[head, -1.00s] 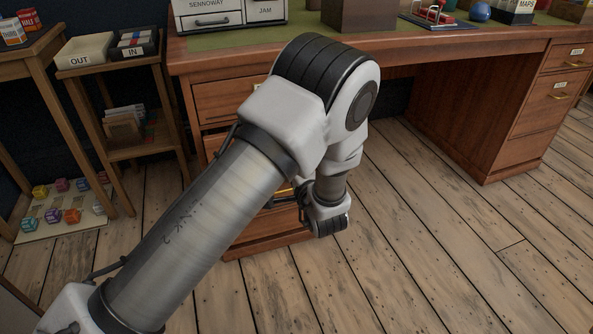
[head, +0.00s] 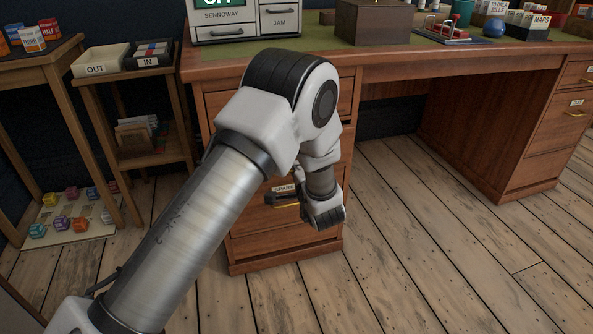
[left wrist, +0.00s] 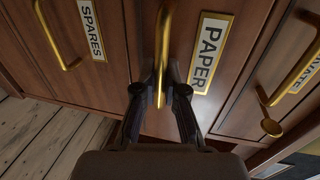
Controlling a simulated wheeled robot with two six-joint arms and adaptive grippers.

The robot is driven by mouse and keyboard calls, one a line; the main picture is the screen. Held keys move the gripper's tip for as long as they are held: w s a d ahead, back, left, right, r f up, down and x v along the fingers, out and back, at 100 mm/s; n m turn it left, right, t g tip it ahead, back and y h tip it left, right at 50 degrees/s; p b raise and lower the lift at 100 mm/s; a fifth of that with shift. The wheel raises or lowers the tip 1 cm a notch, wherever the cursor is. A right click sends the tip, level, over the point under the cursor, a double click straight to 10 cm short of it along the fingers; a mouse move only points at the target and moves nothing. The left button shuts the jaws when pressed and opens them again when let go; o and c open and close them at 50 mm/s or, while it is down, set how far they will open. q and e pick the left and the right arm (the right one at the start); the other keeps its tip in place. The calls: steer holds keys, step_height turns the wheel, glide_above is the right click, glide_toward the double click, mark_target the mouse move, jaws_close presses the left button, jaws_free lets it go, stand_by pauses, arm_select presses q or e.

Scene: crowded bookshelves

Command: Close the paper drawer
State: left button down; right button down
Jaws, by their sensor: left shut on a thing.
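The paper drawer (left wrist: 225,30) carries a white PAPER label (left wrist: 209,50) in a brass frame in the left wrist view. Its brass handle (left wrist: 161,55) runs between the fingertips of my left gripper (left wrist: 159,93), which is shut on it. The drawer front looks near its neighbours, but I cannot tell exactly how far it stands out. In the head view my arm hides most of the desk's left drawer stack (head: 285,245) and the paper label. My right gripper is not in view.
The SPARES drawer (left wrist: 92,85) and PRIVATE drawer (left wrist: 295,65) flank the paper drawer in the left wrist view. A small stand (head: 150,157) with trays is left of the desk. Bare floor (head: 410,240) lies to the right of the drawer stack.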

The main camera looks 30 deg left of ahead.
arm_select(q)
steer(key=p+x, duration=0.1)
steer(key=x, duration=0.1)
steer(key=p+x, duration=0.1)
steer(key=x, duration=0.1)
steer(key=shift+r, duration=0.55)
steer(key=c, duration=1.4)
jaws_free()
steer(key=shift+o, duration=0.9)
steer(key=shift+a, duration=0.1)
steer(key=v, duration=1.2)
